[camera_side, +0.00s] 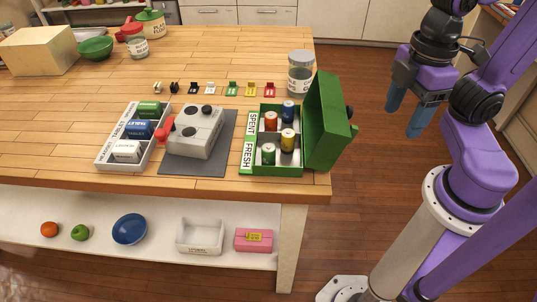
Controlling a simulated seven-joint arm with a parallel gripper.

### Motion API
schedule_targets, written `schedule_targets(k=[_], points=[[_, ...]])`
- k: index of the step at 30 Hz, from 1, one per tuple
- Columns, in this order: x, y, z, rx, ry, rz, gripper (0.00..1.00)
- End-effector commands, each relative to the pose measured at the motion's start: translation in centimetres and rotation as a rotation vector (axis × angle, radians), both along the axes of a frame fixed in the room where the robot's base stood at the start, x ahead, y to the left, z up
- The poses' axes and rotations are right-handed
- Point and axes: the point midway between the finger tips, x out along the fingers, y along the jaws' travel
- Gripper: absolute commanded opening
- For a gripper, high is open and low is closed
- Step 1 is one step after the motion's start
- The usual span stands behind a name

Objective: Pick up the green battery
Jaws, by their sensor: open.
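The green battery (268,154) stands upright in the open green box (273,173), in the front left compartment, on the side by the FRESH label. A yellow battery (288,140) is to its right, a red battery (270,121) behind it, and a blue battery (288,111) at the back right. The box's lid (326,122) stands open on the right side. My gripper (409,118) is open and empty, with blue fingers pointing down. It is right of the table's edge, well apart from the box.
A grey device (196,140) with a red lever sits on a dark mat (222,163) left of the box. Further left is a labelled tray (103,153) of small blocks. A glass jar (300,75) stands behind the box, beside a row of small coloured clips (232,88).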

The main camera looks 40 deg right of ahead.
Motion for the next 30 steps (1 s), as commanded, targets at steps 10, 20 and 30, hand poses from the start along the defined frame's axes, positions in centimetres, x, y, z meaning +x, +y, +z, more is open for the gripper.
schedule_targets(k=[10, 20, 30], points=[[4.2, 3.3, -0.4, -0.224, -0.041, 0.244, 0.64], [8.6, 9.8, -0.5, -0.546, -0.094, 0.573, 0.64], [10.4, 18.5, -0.3, -0.895, -0.146, 0.884, 0.64]])
